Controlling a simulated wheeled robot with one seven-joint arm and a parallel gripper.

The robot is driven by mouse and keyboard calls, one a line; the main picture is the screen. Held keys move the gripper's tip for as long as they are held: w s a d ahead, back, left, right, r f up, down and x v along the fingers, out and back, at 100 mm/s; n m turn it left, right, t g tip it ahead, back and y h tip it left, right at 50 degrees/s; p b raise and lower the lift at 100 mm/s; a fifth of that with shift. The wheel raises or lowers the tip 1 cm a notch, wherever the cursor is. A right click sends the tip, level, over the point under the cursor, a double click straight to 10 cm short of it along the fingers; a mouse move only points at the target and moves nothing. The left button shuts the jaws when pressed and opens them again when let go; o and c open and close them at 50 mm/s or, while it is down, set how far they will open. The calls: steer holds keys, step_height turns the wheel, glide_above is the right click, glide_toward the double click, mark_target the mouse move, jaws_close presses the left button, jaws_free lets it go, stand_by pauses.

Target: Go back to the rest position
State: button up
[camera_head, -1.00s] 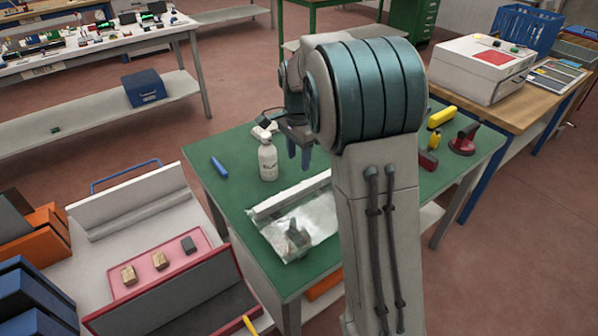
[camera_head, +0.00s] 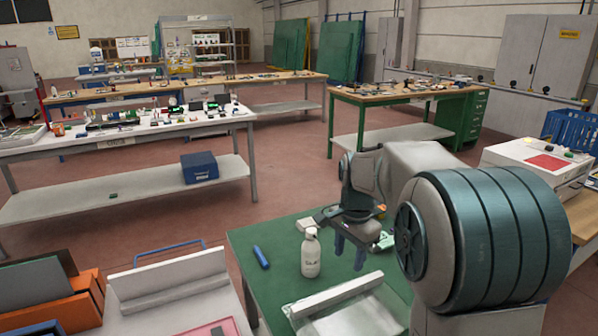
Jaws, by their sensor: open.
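My gripper (camera_head: 350,252) points down above the green-topped table (camera_head: 278,290), its two dark blue fingers apart with nothing between them. It is just right of a white bottle (camera_head: 311,253) that stands upright on the table. My arm's large joint covers the right part of the table and what lies there.
A blue object (camera_head: 261,257) lies left of the bottle. A clear bag with a white bar (camera_head: 337,294) lies at the table's front. A white cart (camera_head: 172,280) with orange bins (camera_head: 86,298) stands at left. A white machine (camera_head: 535,165) stands at right. Open floor lies behind.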

steer(key=s+f+n+t, duration=0.1)
steer(key=s+n, duration=1)
steer(key=s, duration=1.1)
steer(key=shift+s+f+t, duration=0.15)
steer(key=shift+s+t, duration=0.05)
steer(key=shift+t, duration=0.4)
